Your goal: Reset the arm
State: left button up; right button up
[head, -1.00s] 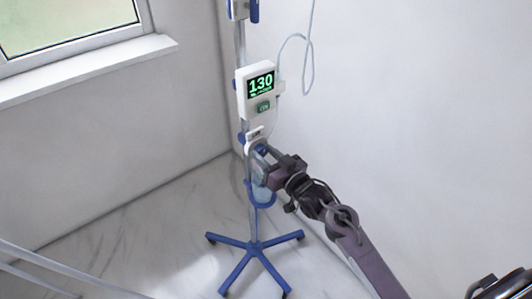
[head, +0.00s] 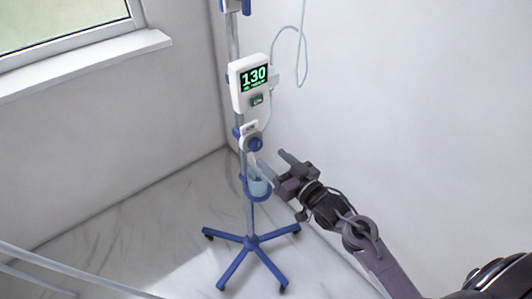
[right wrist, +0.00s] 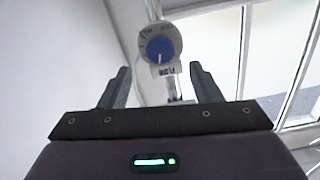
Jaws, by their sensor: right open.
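My right gripper (head: 272,167) is open and empty, in the middle of the head view, beside the pole of a wheeled stand. Its two fingers also show apart in the right wrist view (right wrist: 158,88). Between and beyond them is a round white dial with a blue knob (right wrist: 160,49) and a label reading FLOW. The same blue knob (head: 255,144) shows on the pole in the head view, a little above and left of the gripper. My left gripper is not in view.
The stand carries a white monitor (head: 250,83) reading 130, a light blue cup in a ring (head: 258,188) and a blue wheeled base (head: 251,241). A thin tube (head: 303,50) hangs near the wall. A window sill (head: 85,65) is at left.

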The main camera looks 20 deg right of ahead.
jog(key=shift+v, duration=0.85)
jog(key=s+d+f+g+h+p, duration=0.1)
jog(key=s+f+g, duration=0.15)
jog(key=f, duration=0.75)
jog(key=s+d+f+m+g+h+p, duration=0.15)
jog(key=s+f, duration=0.25)
jog(key=f, duration=0.5)
jog(key=s+d+f+g+h+p, duration=0.1)
jog(key=s+f+g+h, duration=0.15)
jog(key=f, duration=0.75)
pick_arm(q)
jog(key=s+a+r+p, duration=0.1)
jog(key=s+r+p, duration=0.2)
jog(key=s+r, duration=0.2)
jog(key=shift+p, duration=0.4)
pick_arm(e)
jog(key=s+f+g, duration=0.3)
jog(key=s+f, duration=0.3)
jog(key=s, duration=0.4)
jog(key=s+f+n+g, duration=0.1)
jog(key=s+f+g, duration=0.2)
jog(key=s, duration=0.8)
jog(key=s+f+g+h, duration=0.1)
jog(key=s+f+g, duration=0.2)
jog(key=s+f, duration=0.5)
jog(key=s, duration=0.3)
jog(key=shift+s+a+f+n, duration=0.25)
jog(key=shift+a+f+n, duration=0.1)
jog(key=shift+a, duration=0.05)
jog(key=shift+g, duration=0.25)
